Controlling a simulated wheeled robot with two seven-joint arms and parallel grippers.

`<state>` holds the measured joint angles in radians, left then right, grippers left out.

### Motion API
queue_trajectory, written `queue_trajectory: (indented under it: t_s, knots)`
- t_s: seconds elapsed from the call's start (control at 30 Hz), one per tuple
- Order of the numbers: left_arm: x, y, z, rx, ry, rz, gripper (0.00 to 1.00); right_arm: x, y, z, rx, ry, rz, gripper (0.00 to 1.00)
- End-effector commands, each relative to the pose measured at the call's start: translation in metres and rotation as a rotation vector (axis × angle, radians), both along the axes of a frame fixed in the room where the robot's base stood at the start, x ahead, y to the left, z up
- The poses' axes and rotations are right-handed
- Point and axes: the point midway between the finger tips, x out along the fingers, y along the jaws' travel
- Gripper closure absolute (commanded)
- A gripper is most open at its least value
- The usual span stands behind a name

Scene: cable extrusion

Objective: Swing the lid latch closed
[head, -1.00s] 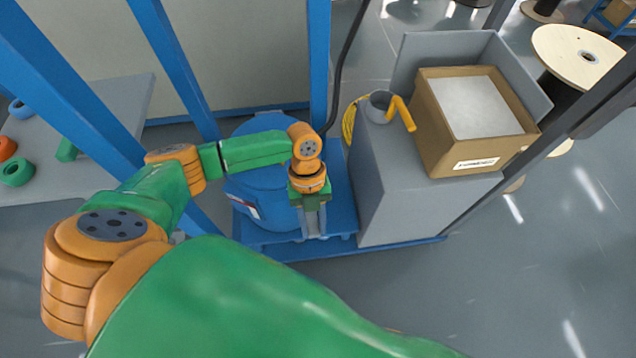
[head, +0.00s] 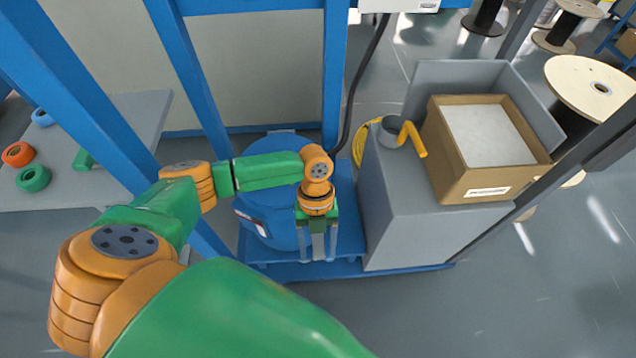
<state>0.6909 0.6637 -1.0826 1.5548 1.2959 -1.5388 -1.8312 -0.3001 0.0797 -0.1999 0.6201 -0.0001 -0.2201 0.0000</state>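A blue drum (head: 262,222) stands on a blue pallet (head: 285,271) in the middle of the head view, with a pale label on its side. My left forearm crosses over its top and hides much of the lid. I cannot make out the latch. My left gripper (head: 318,252) points down at the drum's right front side, with its grey fingers low over the pallet. My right gripper is out of view.
A grey cabinet (head: 402,225) stands close right of the drum, carrying an open cardboard box (head: 463,180), a grey cup and a yellow bent piece (head: 411,137). Blue frame posts (head: 334,80) rise behind and left. A black cable hangs behind. The floor in front is clear.

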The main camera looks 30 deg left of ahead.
Motion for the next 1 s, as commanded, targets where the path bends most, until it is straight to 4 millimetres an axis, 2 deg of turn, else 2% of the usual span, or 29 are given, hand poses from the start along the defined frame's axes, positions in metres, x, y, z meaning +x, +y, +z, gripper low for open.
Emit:
queue_trajectory:
  t_s: [0.17,0.4,0.5,1.0]
  knots:
    - [0.003,0.001,0.006,-0.002,-0.002,0.001,0.35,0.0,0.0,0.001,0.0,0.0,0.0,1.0]
    - [0.019,0.011,0.052,0.0,-0.004,0.002,0.35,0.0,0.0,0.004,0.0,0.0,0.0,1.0]
    - [0.022,0.014,0.062,-0.001,-0.002,0.001,0.35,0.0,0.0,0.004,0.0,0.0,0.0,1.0]
    - [0.023,0.015,0.065,-0.001,-0.001,0.0,0.35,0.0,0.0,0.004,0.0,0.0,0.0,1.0]
